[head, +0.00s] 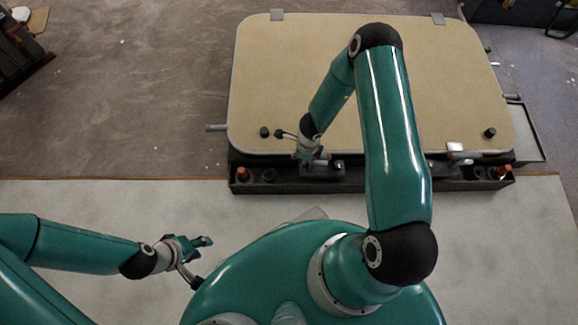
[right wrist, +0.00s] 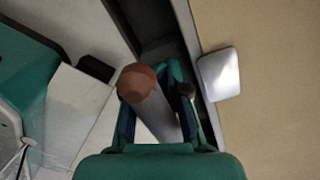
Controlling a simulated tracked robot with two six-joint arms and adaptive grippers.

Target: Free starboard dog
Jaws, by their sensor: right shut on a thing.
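A beige hatch panel (head: 300,85) lies flat with a dark rail (head: 400,185) along its near edge. A dog with a pale plate (head: 455,147) sits at the right of that edge. My right gripper (head: 312,160) is low over the near edge, left of the middle, and hides what is under it. In the right wrist view my right gripper (right wrist: 157,105) is shut on a grey handle (right wrist: 152,108) with a brown end. A silver plate (right wrist: 218,73) lies beside it on the panel edge. My left gripper (head: 203,243) is open and empty, left of my body. No marking shows which dog is starboard.
Orange-topped pegs (head: 242,174) stand at both ends of the rail. Black knobs (head: 264,132) sit near the panel's near corners. A grey pin (head: 216,128) sticks out at the left side. The pale floor (head: 90,200) at left is clear.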

